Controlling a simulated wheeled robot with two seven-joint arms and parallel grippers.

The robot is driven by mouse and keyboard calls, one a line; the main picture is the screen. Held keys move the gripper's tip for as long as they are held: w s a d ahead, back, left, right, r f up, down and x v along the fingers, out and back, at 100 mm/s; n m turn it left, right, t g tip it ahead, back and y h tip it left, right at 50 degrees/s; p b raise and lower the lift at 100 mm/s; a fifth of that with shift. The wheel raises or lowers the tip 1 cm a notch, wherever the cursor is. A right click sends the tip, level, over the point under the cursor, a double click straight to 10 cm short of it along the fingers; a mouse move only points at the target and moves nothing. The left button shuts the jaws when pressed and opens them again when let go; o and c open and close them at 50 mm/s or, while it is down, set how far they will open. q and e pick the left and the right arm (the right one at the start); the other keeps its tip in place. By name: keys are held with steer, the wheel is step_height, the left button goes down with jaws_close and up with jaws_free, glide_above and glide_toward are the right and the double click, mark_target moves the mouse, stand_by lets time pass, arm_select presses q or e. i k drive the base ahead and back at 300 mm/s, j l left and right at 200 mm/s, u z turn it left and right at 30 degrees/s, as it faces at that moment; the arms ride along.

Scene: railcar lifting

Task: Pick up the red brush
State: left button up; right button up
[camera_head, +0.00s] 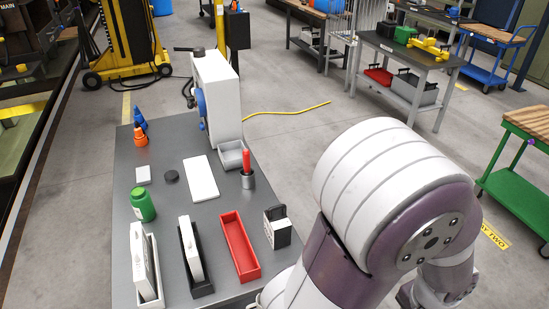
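A red upright object, seemingly the red brush (246,158), stands in a small grey metal cup (248,180) on the right side of the dark grey table (168,217). Only its upper part shows above the cup's rim. A large white and purple arm of mine fills the lower right, to the right of the table and apart from the cup. Its gripper fingers are not visible. My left arm and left gripper are not in the picture.
A grey open box (231,154) and a white box-shaped machine (217,92) stand behind the cup. A white plate (201,178) lies left of it. A red tray (239,246), black tray (194,262) and green bottle (143,205) are nearer. Orange and blue bottles stand far left.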

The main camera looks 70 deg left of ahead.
mark_target(245, 153)
steer(key=i+j+u, duration=0.1)
steer(key=i+u, duration=0.2)
steer(key=i, duration=0.25)
steer(key=i+u, duration=0.35)
steer(key=i, duration=0.15)
steer(key=i+l+u, duration=0.3)
steer(key=i, duration=0.2)
steer(key=i+l+u, duration=0.35)
steer(key=i, duration=0.2)
steer(key=i+j+u, duration=0.2)
steer(key=u, duration=0.25)
steer(key=i+u, duration=0.3)
steer(key=u, duration=0.2)
steer(key=i+u, duration=0.3)
steer(key=u, duration=0.15)
steer(key=i+u, duration=0.25)
steer(key=u, duration=0.25)
steer(key=i+j+u, duration=0.25)
steer(key=i, duration=0.2)
steer(key=i+j+u, duration=0.3)
steer(key=i, duration=0.15)
